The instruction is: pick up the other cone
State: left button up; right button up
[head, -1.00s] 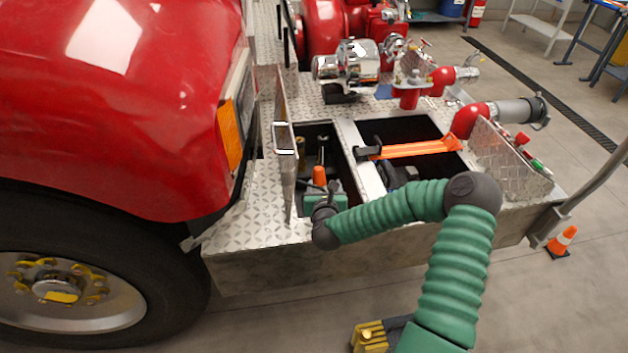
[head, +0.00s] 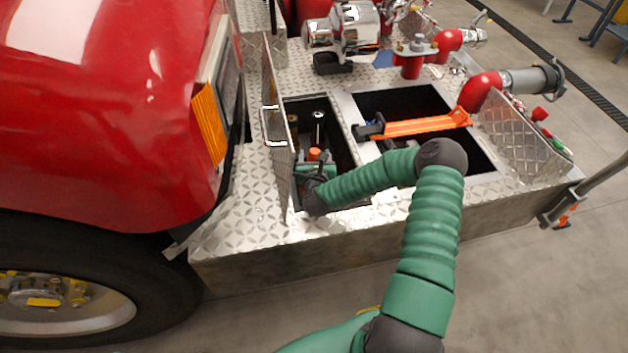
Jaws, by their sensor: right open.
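In the head view, a small orange cone top (head: 314,154) shows inside the left open compartment of the bumper. Its lower part is hidden by my gripper and the shadow. My right gripper (head: 313,172) is reaching down into that compartment, right at the orange piece. Its jaws are open, though the fingers are mostly hidden; I cannot tell whether they touch the cone. My left gripper is out of view.
An upright tread-plate lid (head: 276,130) stands along the compartment's left side. An orange-handled tool (head: 420,125) lies across the right compartment. Red pipe fittings (head: 480,92) and a chrome valve (head: 345,30) stand behind. The red truck body (head: 110,110) fills the left.

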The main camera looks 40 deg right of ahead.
aim_at(313, 149)
jog(key=b+x, duration=0.1)
jog(key=x, duration=0.4)
jog(key=shift+s+d+f, duration=0.1)
jog(key=shift+s, duration=0.05)
jog(key=shift+a+r, duration=0.25)
jog(key=shift+a, duration=0.05)
jog(key=shift+d+f, duration=0.2)
jog(key=shift+d, duration=0.15)
jog(key=c, duration=0.9)
jog(key=shift+a, duration=0.15)
grip_shut()
jog(key=shift+r, duration=0.1)
